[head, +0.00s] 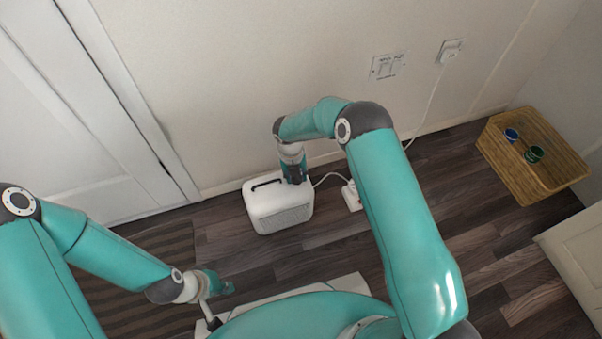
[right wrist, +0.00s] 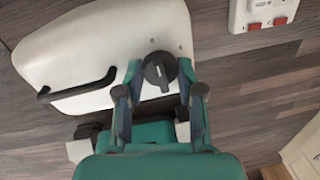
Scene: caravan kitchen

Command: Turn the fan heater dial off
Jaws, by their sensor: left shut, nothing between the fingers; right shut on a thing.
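The fan heater (head: 281,212) is a white box with a black handle, standing on the floor near the wall. Its dial (right wrist: 159,71) is a dark round knob with a raised grip bar and a pale pointer line, on the heater's top beside the handle. Small marks are printed around it, too small to read. My right gripper (head: 295,177) reaches down to the heater top and hides the dial in the head view. In the right wrist view its fingers (right wrist: 160,80) are on both sides of the dial, shut on it. My left gripper (head: 224,287) is shut and empty, low and left of the heater.
A white power strip (head: 351,196) with red switches lies right of the heater; a cord runs from there to a wall socket (head: 451,52). A striped mat (head: 150,255) lies left.

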